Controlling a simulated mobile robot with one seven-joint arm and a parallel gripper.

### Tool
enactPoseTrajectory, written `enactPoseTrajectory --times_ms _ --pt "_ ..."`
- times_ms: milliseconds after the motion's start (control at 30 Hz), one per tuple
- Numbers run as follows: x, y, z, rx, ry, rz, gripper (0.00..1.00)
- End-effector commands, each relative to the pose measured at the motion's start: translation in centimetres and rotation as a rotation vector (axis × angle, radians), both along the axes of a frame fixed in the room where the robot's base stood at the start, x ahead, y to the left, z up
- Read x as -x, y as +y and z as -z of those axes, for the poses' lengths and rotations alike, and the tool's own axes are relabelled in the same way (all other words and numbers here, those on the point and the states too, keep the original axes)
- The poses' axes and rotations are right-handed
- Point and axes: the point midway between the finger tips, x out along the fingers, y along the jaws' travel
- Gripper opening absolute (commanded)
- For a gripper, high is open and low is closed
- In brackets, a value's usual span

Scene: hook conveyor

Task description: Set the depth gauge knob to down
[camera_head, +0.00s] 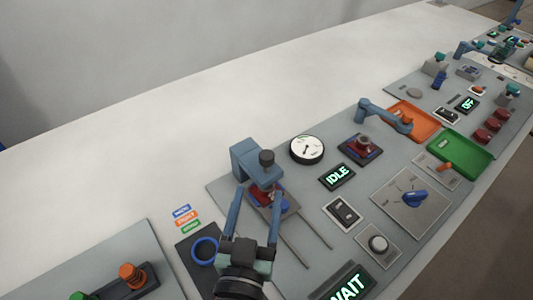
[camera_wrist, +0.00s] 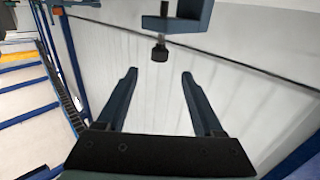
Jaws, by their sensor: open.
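A blue pointer knob (camera_head: 415,198) sits on a square grey plate with marks around it, right of centre in the head view; its labels are too small to read. A round white dial gauge (camera_head: 307,149) with a black rim lies to its upper left. I cannot tell which of these the depth gauge name covers. My gripper (camera_head: 257,190) is open and empty, its two blue fingers pointing at a blue press-like stand (camera_head: 245,160) with a dark round knob (camera_head: 266,157). In the wrist view, my gripper (camera_wrist: 160,73) is open, with a dark knob (camera_wrist: 160,53) beyond the fingertips.
An IDLE display (camera_head: 338,176), a rocker switch (camera_head: 343,211), a round button (camera_head: 378,244) and a WAIT display (camera_head: 345,285) lie to the right of my gripper. Orange (camera_head: 424,117) and green (camera_head: 470,150) trays are farther right. The white table behind the panel is clear.

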Motion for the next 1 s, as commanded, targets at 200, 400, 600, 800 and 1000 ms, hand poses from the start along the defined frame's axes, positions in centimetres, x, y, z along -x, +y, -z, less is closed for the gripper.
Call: enactPoseTrajectory --times_ms 200,400,600,800,1000 --pt "-4.0 -0.6 -0.5 0.001 -0.003 0.000 0.69" --pt "-7.3 -1.2 -0.4 0.000 -0.002 0.001 0.69" --pt "-9.5 -1.5 -0.2 0.000 -0.002 0.001 0.69" --pt "-10.2 -1.7 -0.1 -0.001 -0.001 0.001 0.69" --pt "-10.2 -1.7 -0.1 -0.001 -0.001 0.001 0.69"
